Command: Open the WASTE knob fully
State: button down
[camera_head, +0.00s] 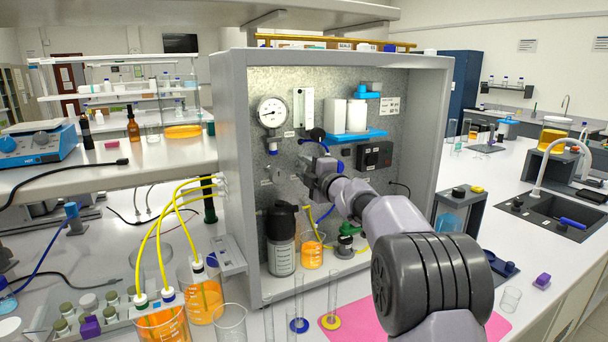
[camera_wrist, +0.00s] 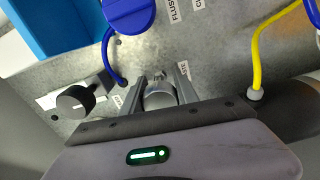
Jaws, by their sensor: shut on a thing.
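The WASTE knob (camera_wrist: 160,96) is a small grey metal knob on the panel, seen in the wrist view between my two fingers. A label ending in "STE" sits beside it, partly covered by a finger. My gripper (camera_wrist: 162,88) is shut on this knob, with a finger on each side. In the head view my gripper (camera_head: 310,178) is at the metal panel (camera_head: 345,93), right of and below the gauge. There the arm and gripper hide the knob, and I cannot tell how far it is turned.
In the wrist view, a dark round knob (camera_wrist: 76,101) sits left of my gripper, a blue part (camera_wrist: 129,14) above and a yellow tube (camera_wrist: 256,50) to the right. The head view shows a gauge (camera_head: 271,112), a dark-capped bottle (camera_head: 281,243) and an orange-filled beaker (camera_head: 312,254) below.

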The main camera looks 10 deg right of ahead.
jog(key=n+b, duration=0.2)
jog(key=n, duration=0.2)
jog(key=shift+f+n, duration=0.1)
jog(key=shift+n, duration=0.2)
jog(key=n+b, duration=0.2)
jog(key=n, duration=0.2)
jog(key=shift+n, duration=0.3)
jog(key=n+b, duration=0.1)
jog(key=n, duration=0.2)
jog(key=shift+b, duration=0.4)
jog(key=shift+r+n, duration=0.2)
jog(key=shift+n, duration=2.2)
jog(key=c, duration=0.9)
grip_release()
